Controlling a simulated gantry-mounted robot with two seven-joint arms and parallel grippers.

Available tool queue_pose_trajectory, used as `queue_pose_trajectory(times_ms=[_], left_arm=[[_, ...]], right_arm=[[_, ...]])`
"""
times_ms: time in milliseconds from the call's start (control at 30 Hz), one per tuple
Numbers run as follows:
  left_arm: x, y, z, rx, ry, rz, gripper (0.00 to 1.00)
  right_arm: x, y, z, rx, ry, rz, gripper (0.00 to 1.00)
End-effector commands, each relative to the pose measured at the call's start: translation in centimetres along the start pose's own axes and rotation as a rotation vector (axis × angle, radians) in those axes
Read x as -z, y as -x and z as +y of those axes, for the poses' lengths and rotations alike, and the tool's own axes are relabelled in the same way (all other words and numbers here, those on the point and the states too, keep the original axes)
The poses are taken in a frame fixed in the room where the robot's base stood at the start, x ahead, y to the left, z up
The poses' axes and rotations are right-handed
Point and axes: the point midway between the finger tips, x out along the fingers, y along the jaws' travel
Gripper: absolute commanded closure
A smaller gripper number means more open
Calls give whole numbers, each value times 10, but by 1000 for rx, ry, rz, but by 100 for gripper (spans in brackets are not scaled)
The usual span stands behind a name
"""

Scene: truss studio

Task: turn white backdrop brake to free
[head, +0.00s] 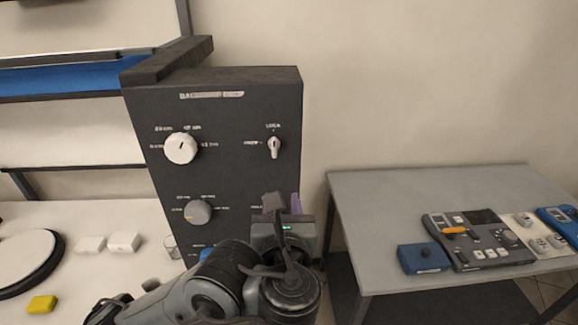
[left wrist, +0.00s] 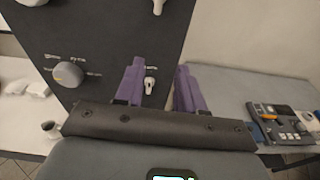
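A dark upright panel (head: 222,115) carries small white levers and round knobs. The upper right lever (head: 274,147) points roughly upright, with small labels above it and to its left. A lower white lever (left wrist: 150,84) shows in the left wrist view between the purple fingers, closer to the left finger; in the head view it is hidden behind my gripper. The lettering is too small to tell which lever is the white backdrop brake. My left gripper (head: 284,204) is in front of the panel's lower right; its fingers (left wrist: 159,87) are apart and empty. My right gripper is out of view.
A white knob (head: 181,148) and a grey knob (head: 198,212) sit on the panel's left half. A grey table (head: 400,198) with control boxes (head: 480,238) stands at right. A white table at left holds a yellow block (head: 42,305) and white blocks (head: 124,242).

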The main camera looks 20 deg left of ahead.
Motion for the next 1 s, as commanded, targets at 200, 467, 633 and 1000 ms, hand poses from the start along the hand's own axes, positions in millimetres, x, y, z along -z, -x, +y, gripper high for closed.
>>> queue_pose_trajectory(times_ms=[200, 467, 633, 1000], left_arm=[[-39, 6, 6, -8, 37, -115, 62], [-55, -5, 8, -11, 47, -145, 62], [-59, -31, 9, -12, 47, -145, 62], [-66, -83, 9, -10, 49, -144, 62]], right_arm=[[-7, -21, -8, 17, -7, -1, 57], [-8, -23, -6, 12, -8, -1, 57], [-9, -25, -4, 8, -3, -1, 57], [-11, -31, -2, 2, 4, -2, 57]])
